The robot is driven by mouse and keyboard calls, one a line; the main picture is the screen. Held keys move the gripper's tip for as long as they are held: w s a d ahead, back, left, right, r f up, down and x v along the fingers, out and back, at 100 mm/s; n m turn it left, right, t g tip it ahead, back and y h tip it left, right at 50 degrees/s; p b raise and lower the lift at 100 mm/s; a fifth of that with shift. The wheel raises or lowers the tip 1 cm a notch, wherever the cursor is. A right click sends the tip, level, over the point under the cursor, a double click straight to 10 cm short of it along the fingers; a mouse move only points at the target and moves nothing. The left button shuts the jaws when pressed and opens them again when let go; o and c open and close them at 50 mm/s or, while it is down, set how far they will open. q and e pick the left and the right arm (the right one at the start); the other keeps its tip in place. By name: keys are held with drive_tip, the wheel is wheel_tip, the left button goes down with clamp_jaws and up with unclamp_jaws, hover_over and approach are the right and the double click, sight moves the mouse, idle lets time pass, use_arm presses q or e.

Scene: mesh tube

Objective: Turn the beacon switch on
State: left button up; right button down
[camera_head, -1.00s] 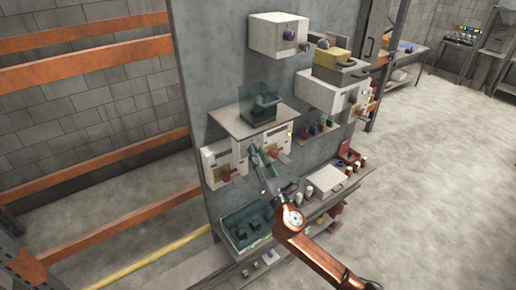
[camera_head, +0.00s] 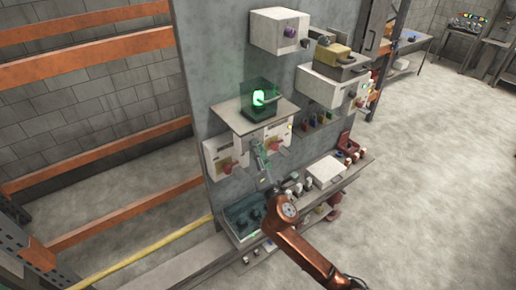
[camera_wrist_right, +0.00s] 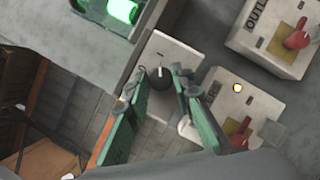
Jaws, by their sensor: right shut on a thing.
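The beacon (camera_head: 259,98) glows green inside a dark clear case on a small shelf. The green glow also shows at the top of the wrist view (camera_wrist_right: 124,10). The beacon switch is a round black knob with a white mark (camera_wrist_right: 160,78) on a pale plate (camera_wrist_right: 180,48), under the shelf. My right gripper (camera_wrist_right: 158,86) has its two green fingers on either side of the knob and is shut on it. In the head view my right gripper (camera_head: 262,160) reaches up to the panel below the shelf and covers the knob. My left gripper is not in view.
White outlet boxes with red switches (camera_head: 226,160) flank the knob, one labelled "OUTL..." (camera_wrist_right: 258,20). The shelf (camera_head: 236,118) hangs just above. A lower bench (camera_head: 300,190) holds a teal tray (camera_head: 243,221) and a white box (camera_head: 325,171).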

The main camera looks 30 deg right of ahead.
drive_tip(key=c, duration=1.7)
unclamp_jaws()
drive_tip(key=shift+d, duration=0.1)
drive_tip(key=v, duration=1.2)
